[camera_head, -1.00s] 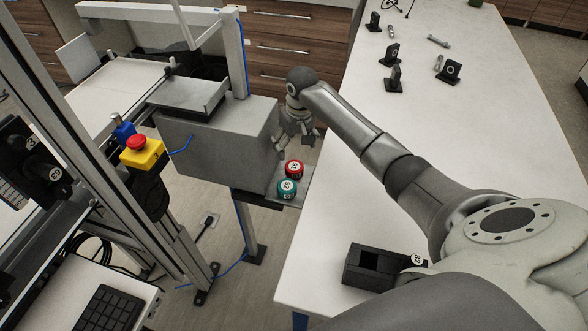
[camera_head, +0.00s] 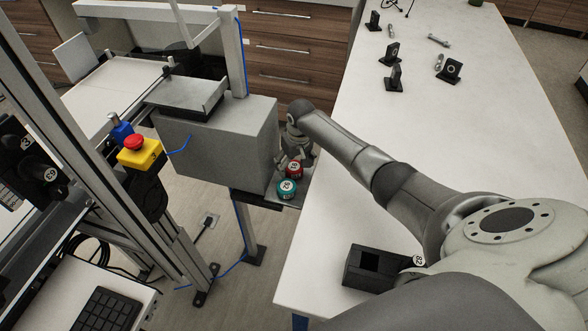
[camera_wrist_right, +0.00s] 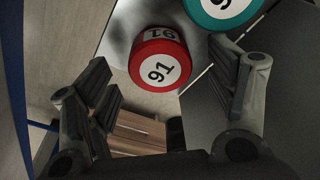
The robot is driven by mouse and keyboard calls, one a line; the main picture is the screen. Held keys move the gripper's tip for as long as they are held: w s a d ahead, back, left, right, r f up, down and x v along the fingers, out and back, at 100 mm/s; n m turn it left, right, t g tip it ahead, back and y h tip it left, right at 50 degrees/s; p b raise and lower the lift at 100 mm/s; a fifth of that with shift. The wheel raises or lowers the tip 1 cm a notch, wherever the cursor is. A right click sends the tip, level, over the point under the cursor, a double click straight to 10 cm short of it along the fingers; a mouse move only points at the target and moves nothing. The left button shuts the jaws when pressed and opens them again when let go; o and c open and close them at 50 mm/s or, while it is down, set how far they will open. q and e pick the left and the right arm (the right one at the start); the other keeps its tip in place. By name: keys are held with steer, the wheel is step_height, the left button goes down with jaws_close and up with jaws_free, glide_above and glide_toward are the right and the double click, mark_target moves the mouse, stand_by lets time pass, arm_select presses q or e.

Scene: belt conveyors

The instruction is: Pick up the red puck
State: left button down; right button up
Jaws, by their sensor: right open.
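The red puck (camera_head: 294,168) sits on a small grey shelf (camera_head: 299,196) at the side of the grey box, just behind the teal puck (camera_head: 287,188). In the right wrist view the red puck (camera_wrist_right: 160,62) shows the number 91 and lies ahead of the fingers, near the middle. The teal puck (camera_wrist_right: 222,8) is at the top right there, cut by the frame edge. My right gripper (camera_head: 299,154) is at the red puck in the head view; in the wrist view its two fingers (camera_wrist_right: 165,95) are spread and empty. My left gripper is not in view.
The grey box (camera_head: 217,140) stands directly left of the shelf. The white table (camera_head: 400,150) lies to the right, with several black holders at its far end and a black block (camera_head: 368,268) near its front. A red-topped emergency button (camera_head: 135,143) is at left.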

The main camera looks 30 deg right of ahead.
steer(key=shift+w+f, duration=0.1)
steer(key=shift+f, duration=0.35)
steer(key=c, duration=1.1)
steer(key=shift+c, duration=0.2)
steer(key=shift+r, duration=0.15)
